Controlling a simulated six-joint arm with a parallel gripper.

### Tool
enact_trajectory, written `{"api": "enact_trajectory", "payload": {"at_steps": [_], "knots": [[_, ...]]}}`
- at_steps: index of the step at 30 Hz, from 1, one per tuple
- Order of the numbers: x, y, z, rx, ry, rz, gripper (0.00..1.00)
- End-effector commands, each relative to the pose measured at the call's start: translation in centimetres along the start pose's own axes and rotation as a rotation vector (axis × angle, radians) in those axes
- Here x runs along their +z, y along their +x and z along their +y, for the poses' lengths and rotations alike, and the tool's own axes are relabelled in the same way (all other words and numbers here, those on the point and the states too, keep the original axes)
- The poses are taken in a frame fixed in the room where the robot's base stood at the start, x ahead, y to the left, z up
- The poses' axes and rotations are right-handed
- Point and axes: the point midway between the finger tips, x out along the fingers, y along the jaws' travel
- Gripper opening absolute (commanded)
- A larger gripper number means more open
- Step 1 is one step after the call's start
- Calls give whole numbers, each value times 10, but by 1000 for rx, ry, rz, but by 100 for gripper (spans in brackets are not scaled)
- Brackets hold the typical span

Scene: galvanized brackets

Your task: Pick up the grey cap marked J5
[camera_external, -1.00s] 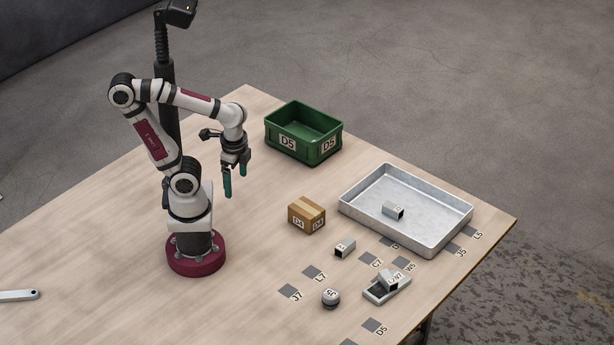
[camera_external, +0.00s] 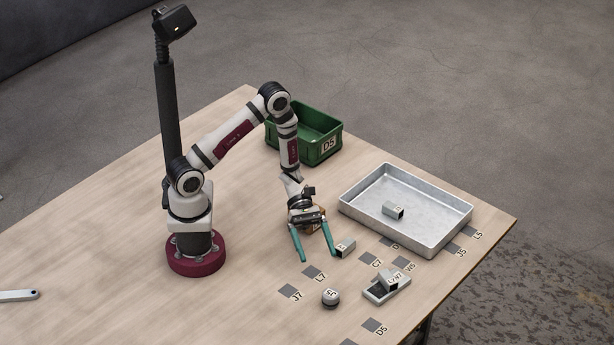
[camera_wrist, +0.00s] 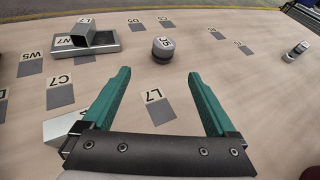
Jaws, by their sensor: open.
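The grey cap marked J5 (camera_external: 330,298) stands on the wooden table near its front right part. It is a short round piece with a pale top, and it also shows in the wrist view (camera_wrist: 163,48), ahead of the fingers and roughly between their lines. My gripper (camera_external: 318,256) is open, with its teal fingers spread wide and pointing down above the table. It is behind the cap in the outside view, apart from it. In the wrist view the space between my fingertips (camera_wrist: 158,74) is empty.
A small grey block (camera_external: 345,247) lies close beside my right finger. A cardboard box is mostly hidden behind my gripper. A grey tray piece (camera_external: 372,296) with a square tube lies right of the cap. A metal tray (camera_external: 455,240) and green crate (camera_external: 318,158) stand farther back.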

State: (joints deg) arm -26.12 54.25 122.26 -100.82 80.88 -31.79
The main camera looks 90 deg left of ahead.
Motion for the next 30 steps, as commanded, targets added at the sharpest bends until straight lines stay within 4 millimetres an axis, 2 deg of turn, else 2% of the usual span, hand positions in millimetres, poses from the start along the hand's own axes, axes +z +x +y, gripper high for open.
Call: {"api": "enact_trajectory", "payload": {"at_steps": [3,6,13,18,21,27,30], "knots": [[1,37,-3,-11,2,2,92],[1,64,-4,-11,4,2,92],[3,96,-4,-9,7,2,92],[9,130,-8,-10,9,3,92],[8,141,-8,-9,8,3,92],[8,142,-7,-6,7,2,92],[8,142,-7,-6,7,2,76]]}}
